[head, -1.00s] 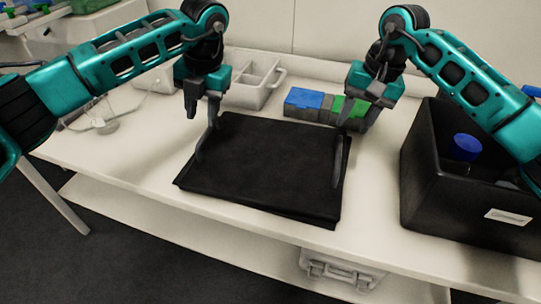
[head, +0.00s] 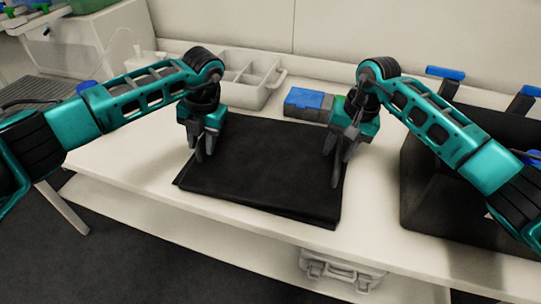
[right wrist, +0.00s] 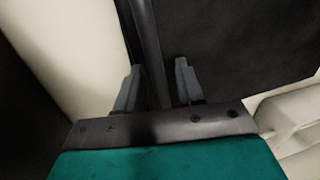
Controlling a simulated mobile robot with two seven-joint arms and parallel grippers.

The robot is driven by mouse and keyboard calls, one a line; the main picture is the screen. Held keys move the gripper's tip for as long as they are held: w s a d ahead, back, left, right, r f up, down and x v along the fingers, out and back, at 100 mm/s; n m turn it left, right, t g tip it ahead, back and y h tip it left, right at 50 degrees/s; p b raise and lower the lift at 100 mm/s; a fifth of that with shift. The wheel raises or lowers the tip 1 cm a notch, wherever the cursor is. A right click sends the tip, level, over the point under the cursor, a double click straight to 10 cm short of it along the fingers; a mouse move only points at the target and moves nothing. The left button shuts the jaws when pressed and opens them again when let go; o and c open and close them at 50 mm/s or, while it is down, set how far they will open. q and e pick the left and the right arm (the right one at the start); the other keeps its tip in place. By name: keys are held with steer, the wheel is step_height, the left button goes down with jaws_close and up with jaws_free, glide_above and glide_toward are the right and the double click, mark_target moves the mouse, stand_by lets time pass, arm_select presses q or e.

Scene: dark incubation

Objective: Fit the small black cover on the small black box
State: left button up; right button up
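A flat, dark, rectangular black piece (head: 262,175), which looks like the cover, lies at the middle of the white table. Whether a shallow box is under it I cannot tell. My left gripper (head: 203,155) is at its far left edge, pointing down with its fingers a little apart. My right gripper (head: 342,170) is at its right edge. In the right wrist view the right fingers (right wrist: 157,88) are spread, with a dark edge running between them and gaps on both sides. Contact at the left fingertips is unclear.
A larger open black box (head: 420,190) stands at the right, partly behind my right arm. A white divided tray (head: 250,80) and a blue-lidded container (head: 305,103) stand at the back. A grey case (head: 340,270) is below the table. The table front is clear.

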arm_select(q)
jaws_close()
arm_select(e)
jaws_close()
arm_select(q)
steer(key=shift+r, duration=0.2)
arm_select(e)
steer(key=shift+r, duration=0.2)
